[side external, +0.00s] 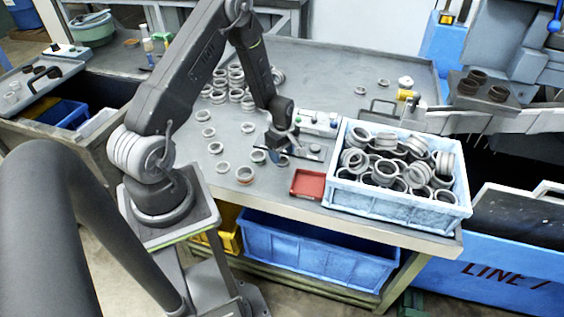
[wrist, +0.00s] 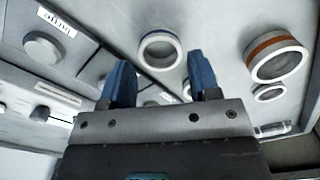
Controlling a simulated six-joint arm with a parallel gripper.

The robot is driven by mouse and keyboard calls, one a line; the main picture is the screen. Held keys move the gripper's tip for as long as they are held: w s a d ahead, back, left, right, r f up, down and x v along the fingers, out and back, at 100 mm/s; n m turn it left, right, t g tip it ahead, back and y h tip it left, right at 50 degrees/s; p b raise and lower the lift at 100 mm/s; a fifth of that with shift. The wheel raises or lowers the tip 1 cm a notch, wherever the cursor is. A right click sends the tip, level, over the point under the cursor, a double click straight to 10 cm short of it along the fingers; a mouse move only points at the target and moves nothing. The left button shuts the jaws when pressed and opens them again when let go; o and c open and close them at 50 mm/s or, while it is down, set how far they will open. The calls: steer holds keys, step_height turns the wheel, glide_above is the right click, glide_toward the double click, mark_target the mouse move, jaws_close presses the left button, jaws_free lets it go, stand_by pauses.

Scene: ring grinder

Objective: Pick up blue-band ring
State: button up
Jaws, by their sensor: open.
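The blue-band ring (wrist: 159,49) lies flat on the bench in the wrist view, a grey ring with a bluish band. It appears ahead of the gap between the blue fingertips of my gripper (wrist: 163,82), which are apart with nothing between them. In the side view my gripper (side external: 278,152) hangs low over the bench, and a bluish ring (side external: 283,161) shows close beside it, partly hidden. I cannot tell the exact height gap.
An orange-band ring (wrist: 276,57) lies to the right in the wrist view. Several plain rings (side external: 215,148) are spread to the left. A red tray (side external: 308,184), a light-blue crate (side external: 395,202) of rings and a knobbed panel (side external: 319,122) stand to the right.

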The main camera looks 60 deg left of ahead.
steer(key=shift+f, duration=1.3)
steer(key=shift+c, duration=0.4)
steer(key=c, duration=0.5)
steer(key=shift+r, duration=0.15)
